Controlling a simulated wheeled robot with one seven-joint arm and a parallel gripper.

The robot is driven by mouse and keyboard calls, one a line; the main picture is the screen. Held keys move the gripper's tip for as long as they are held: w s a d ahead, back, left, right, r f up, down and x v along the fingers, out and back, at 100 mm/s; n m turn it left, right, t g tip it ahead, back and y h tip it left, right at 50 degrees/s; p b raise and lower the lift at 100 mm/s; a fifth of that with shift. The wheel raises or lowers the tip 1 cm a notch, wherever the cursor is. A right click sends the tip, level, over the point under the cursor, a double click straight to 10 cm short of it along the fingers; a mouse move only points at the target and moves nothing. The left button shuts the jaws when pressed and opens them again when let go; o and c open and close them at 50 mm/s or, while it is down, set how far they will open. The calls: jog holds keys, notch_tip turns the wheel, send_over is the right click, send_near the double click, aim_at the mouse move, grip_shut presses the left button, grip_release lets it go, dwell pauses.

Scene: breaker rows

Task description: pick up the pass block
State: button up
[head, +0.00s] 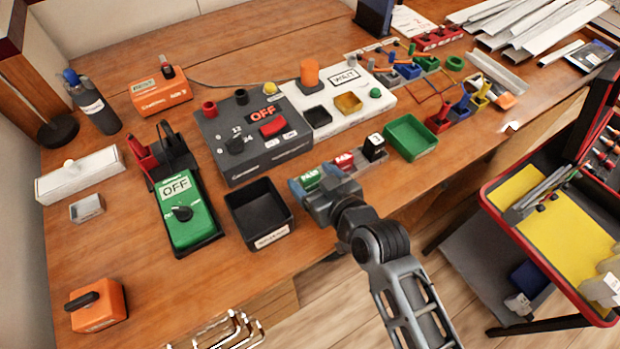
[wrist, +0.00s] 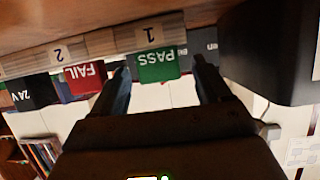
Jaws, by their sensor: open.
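The pass block is green with white lettering (wrist: 158,66). In the wrist view it shows upside down between the two fingers of my gripper (wrist: 163,73), under a label marked 1. In the head view the green block (head: 310,179) is partly hidden by my gripper (head: 315,181), which is at the table's front edge. The fingers are open, one on each side of the block. I cannot tell whether either finger touches it. The red fail block (head: 343,161) stands just right of it in the head view; the wrist view shows it left of the fingers (wrist: 84,78).
A black bin (head: 233,203) stands close left of my gripper; its dark side fills the wrist view's right (wrist: 265,60). A black block with a white top (head: 374,146) and a green tray (head: 433,152) stand to the right. The grey breaker box (head: 232,160) is behind.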

jog(key=shift+c, duration=0.4)
jog(key=c, duration=1.1)
jog(key=shift+o, duration=0.2)
jog(key=shift+r, duration=0.1)
